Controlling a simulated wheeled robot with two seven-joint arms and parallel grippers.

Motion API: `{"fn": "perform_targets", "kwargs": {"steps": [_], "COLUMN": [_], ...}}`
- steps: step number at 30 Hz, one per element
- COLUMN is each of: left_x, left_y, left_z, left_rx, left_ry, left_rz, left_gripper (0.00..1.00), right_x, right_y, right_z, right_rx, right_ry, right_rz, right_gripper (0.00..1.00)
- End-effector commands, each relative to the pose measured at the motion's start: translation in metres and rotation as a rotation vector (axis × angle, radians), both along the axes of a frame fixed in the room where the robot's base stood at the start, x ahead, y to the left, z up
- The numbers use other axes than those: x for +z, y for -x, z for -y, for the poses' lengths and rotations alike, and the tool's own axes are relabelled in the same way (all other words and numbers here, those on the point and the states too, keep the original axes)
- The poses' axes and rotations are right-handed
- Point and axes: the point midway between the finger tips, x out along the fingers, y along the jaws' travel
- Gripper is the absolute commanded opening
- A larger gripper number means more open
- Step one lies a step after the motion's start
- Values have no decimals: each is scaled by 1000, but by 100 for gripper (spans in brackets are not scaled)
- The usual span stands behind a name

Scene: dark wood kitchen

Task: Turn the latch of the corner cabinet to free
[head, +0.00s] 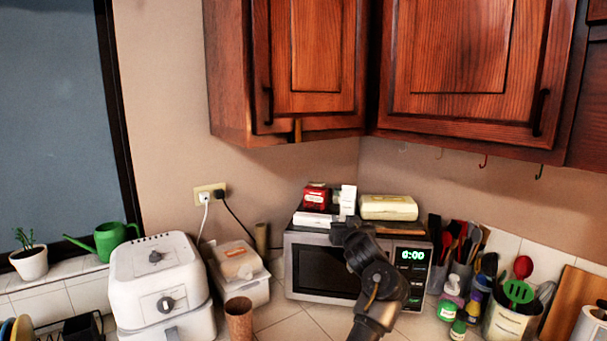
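The wooden upper cabinet (315,62) hangs at the top centre, against the corner of the walls. Its door looks closed and has a dark handle (267,106) on its left side. A small yellowish latch piece (297,128) stands upright across the lower edge of that cabinet, below the door. My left gripper (348,228) is in front of the microwave, below and to the right of the latch and well apart from it. It is dark and seen from behind, so its fingers are not clear. My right gripper is not in view.
The microwave (318,268) carries small boxes and a cream container (388,207). A second upper cabinet (470,60) hangs to the right, with hooks below. A white air fryer (160,280) stands left, utensils (515,295) right. The wall below the latch is clear apart from an outlet (210,192).

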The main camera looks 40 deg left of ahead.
Motion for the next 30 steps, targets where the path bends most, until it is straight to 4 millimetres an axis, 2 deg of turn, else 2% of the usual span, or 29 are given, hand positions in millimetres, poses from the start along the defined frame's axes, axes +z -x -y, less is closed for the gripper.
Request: {"fn": "perform_targets", "kwargs": {"steps": [1, 3, 6, 9, 12, 16, 23, 26, 30], "left_x": [48, 101, 164, 209, 238, 256, 260, 262, 264], "left_y": [-1, 7, 25, 45, 61, 73, 75, 72, 65], "left_z": [-4, -10, -13, -13, -11, -9, -13, -23, -48], "left_rx": [68, 169, 291, 385, 445, 484, 494, 495, 496], "left_ry": [-3, -10, -10, -5, 0, 4, 5, 4, 4], "left_rz": [42, 72, 87, 86, 77, 68, 65, 65, 64], "left_gripper": [37, 37, 37, 37, 37, 37, 37, 37, 37], "right_x": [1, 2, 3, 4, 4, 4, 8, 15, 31], "right_y": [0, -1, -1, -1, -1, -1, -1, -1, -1], "right_z": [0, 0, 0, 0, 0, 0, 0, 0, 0], "right_rx": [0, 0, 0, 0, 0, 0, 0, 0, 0], "right_ry": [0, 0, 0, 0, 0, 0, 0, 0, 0], "right_rz": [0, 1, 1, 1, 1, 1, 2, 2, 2], "right_gripper": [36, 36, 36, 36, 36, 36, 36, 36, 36]}}
